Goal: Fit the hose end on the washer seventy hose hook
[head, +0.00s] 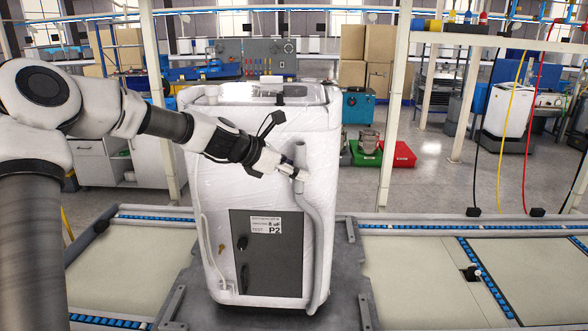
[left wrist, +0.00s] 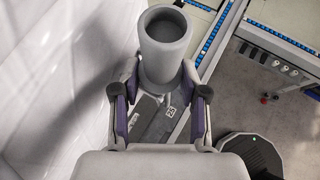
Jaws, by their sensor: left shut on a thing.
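The washer (head: 262,180) stands upright in the middle of the head view, white and wrapped in clear film, with a grey panel marked P2 on its front. A grey hose (head: 313,235) runs up along its right front edge. The hose end (head: 299,153) points upward; in the left wrist view its open round mouth (left wrist: 165,27) faces the camera. My left gripper (head: 297,174) is shut on the hose just below this end; its two fingers (left wrist: 160,100) sit on either side of it. I cannot make out the hose hook. My right gripper is not in view.
The washer stands on a dark pallet plate (head: 345,262) between conveyor sections (head: 450,275) with blue roller strips. White posts (head: 397,105) rise behind it. A green bin (head: 366,153) and a red bin (head: 404,155) stand on the floor behind. Yellow, red and black cables hang at right.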

